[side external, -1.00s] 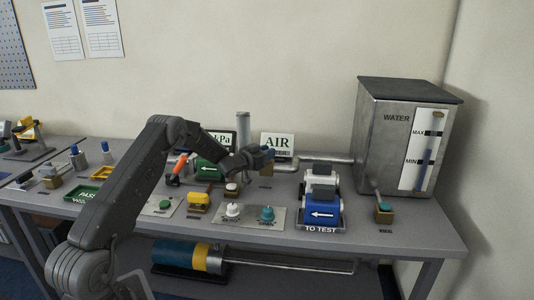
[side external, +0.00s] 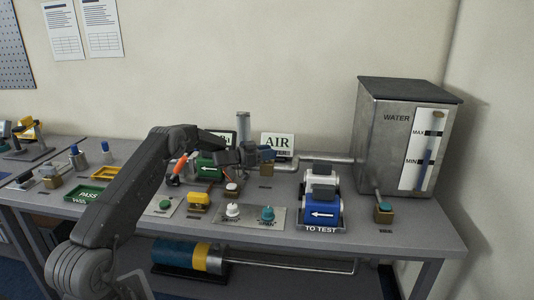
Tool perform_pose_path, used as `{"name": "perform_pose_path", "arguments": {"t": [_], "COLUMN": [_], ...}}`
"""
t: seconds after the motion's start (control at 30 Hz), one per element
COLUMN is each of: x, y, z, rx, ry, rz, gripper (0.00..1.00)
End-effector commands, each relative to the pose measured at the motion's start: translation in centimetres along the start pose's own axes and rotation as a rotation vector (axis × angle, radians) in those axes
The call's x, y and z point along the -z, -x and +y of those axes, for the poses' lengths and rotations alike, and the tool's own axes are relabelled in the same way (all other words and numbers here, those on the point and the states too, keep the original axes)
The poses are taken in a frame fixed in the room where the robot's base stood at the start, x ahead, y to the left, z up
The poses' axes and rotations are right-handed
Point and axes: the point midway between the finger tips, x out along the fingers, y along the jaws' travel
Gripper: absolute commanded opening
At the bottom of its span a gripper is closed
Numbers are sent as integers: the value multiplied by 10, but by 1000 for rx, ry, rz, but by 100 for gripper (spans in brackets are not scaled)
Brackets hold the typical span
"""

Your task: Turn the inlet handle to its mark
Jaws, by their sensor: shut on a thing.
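The inlet valve's brass-coloured body (side external: 266,169) stands at the back of the bench, below the AIR/WATER sign (side external: 278,145). A blue piece at its top, which looks like the inlet handle (side external: 267,153), is partly covered by my gripper. My gripper (side external: 260,155) reaches in from the left and is shut on this handle. The fingers and the handle's mark are too small and hidden to make out.
A pipe (side external: 325,159) runs right from the valve to the steel water tank (side external: 405,130). An orange-handled part (side external: 179,164) is close to my arm's left.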

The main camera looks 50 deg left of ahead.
Motion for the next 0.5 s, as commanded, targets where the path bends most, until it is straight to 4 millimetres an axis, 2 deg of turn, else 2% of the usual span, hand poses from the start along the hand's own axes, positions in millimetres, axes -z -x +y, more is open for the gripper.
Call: {"name": "perform_pose_path", "arguments": {"t": [0.17,0.2,0.43,0.5], "x": [2,2,1,1], "y": [0,0,0,0], "z": [-1,-1,0,0], "rx": [2,2,2,1], "ry": [0,0,0,0], "rz": [5,5,3,3], "gripper": [4,30,53,53]}}
